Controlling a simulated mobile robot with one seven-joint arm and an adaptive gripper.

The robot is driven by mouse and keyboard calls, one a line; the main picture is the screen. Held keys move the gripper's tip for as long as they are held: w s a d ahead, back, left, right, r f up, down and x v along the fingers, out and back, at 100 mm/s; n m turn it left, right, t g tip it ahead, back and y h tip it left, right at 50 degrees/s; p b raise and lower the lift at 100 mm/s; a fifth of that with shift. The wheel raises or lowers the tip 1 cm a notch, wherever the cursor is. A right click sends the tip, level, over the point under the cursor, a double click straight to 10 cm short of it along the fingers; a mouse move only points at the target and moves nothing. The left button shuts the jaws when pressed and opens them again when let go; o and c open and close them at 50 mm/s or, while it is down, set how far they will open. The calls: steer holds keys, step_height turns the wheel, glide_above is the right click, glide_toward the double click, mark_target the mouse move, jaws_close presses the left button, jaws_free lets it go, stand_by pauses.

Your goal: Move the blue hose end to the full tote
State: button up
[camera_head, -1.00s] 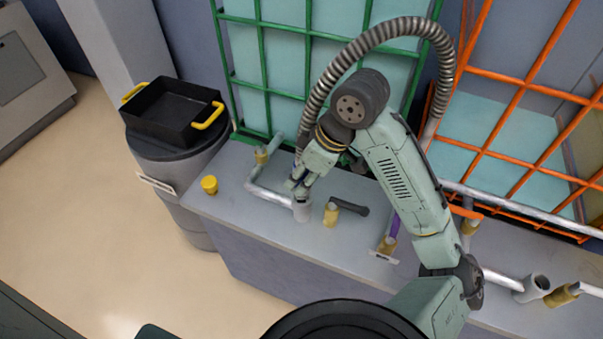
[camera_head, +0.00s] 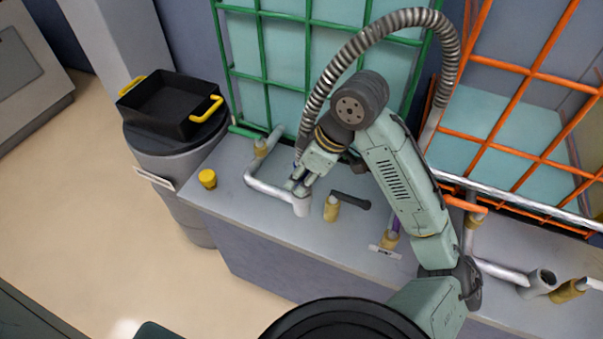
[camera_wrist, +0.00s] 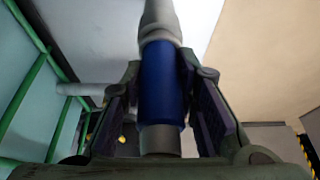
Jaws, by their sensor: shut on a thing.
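My gripper (camera_head: 297,184) is shut on the blue hose end (camera_wrist: 162,85), which sits between the two fingers in the wrist view. The fingers hide most of it in the head view. My gripper is low over the bench, at the grey upturned pipe end (camera_head: 301,206) in front of the green-caged tote. In the wrist view the hose end meets this pale pipe end (camera_wrist: 160,22); I cannot tell how deep it sits. The green-caged tote (camera_head: 285,62) shows liquid high up. The orange-caged tote (camera_head: 525,125) at the right shows a lower level.
A brass valve (camera_head: 331,210) with a black lever stands just right of the pipe end. A yellow cap (camera_head: 207,179) lies on the bench (camera_head: 235,215) at the left. A black pan (camera_head: 168,107) rests on a grey drum (camera_head: 165,160). A second upturned pipe end (camera_head: 541,281) is at the right.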

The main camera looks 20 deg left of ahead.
steer(key=shift+f, duration=0.2)
steer(key=shift+r, duration=0.15)
steer(key=shift+r+p, duration=1.25)
steer(key=shift+r, duration=0.05)
stand_by(1.1)
steer(key=shift+f+b, duration=0.9)
steer(key=shift+f, duration=0.5)
steer(key=o, duration=1)
